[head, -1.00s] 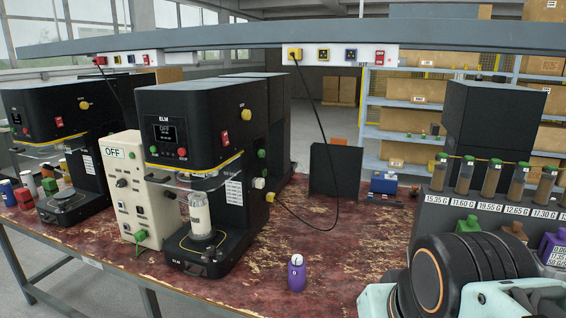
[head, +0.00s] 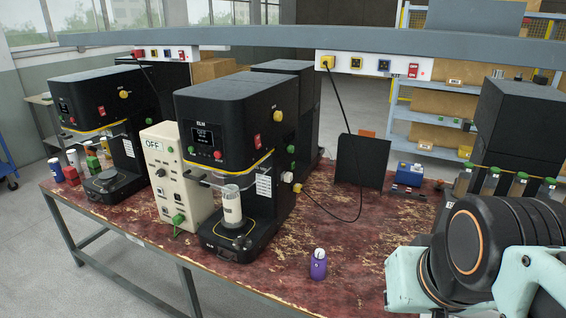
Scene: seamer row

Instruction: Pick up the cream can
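A cream can (head: 232,207) with a pale label stands upright on the base plate of the nearer black ELM seamer (head: 225,120), below its head. A clear guard sits close around its top. My gripper is not in view; only my arm's links show at the lower right, well to the right of the can.
A beige control box (head: 168,180) reading OFF stands left of the seamer. A second seamer (head: 88,105) and several small cans are farther left. A purple bottle (head: 318,265) stands near the table's front edge. A black cable loops right of the seamer. An overhead rail (head: 300,37) crosses above.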

